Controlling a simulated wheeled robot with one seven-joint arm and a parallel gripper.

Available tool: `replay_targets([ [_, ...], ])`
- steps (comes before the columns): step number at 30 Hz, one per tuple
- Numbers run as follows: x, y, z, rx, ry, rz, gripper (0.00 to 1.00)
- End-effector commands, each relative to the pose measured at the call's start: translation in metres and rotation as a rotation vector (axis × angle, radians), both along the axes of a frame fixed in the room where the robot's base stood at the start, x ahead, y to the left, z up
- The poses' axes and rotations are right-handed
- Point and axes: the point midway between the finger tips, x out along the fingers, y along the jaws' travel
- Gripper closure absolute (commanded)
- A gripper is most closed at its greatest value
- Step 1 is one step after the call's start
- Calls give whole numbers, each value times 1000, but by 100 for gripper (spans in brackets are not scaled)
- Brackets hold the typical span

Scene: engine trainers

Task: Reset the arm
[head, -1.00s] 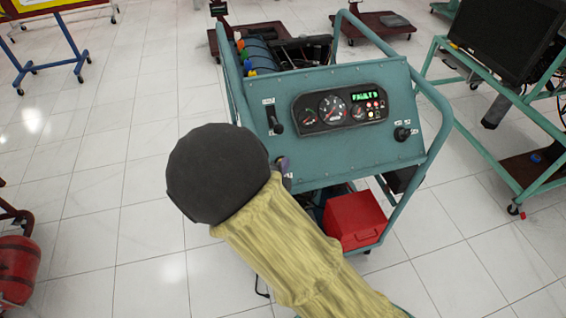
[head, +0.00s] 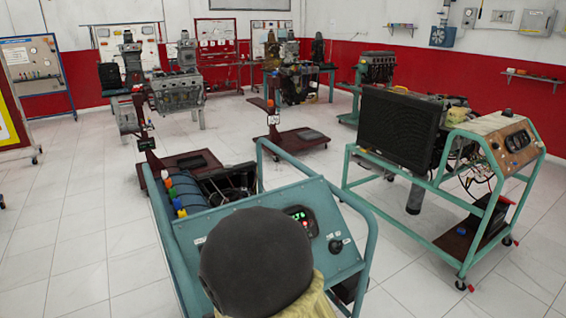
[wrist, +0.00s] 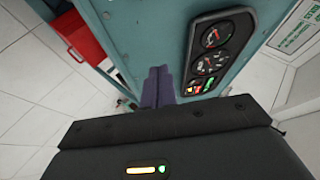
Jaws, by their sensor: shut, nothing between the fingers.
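My gripper (wrist: 158,88) shows in the wrist view as two dark purple fingers side by side, shut and empty. It is in front of the teal panel (wrist: 225,20) of an engine trainer, close to the gauge cluster (wrist: 212,52); I cannot tell whether it touches the panel. In the head view my arm, with a dark rounded end and a yellow sleeve, covers part of the trainer panel (head: 352,262). A lit green display (head: 298,213) shows beside the arm. The fingers are hidden in the head view.
A second trainer with a black radiator (head: 398,128) stands at the right on a teal wheeled frame. A red box (wrist: 75,35) is low beside the panel. Wheeled stands (head: 300,142) and engines stand farther back. Open tiled floor (head: 70,240) lies at the left.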

Motion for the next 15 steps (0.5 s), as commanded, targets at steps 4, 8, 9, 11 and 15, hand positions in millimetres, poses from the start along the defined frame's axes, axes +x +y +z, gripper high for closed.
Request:
replay_targets([
  [4,-3,-38,21,-86,134,131,100],
  [8,-15,-71,36,-173,236,273,100],
  [9,-19,-81,41,-200,263,319,100],
  [11,-29,-97,49,-243,305,388,100],
  [15,-55,-137,67,-347,397,551,100],
])
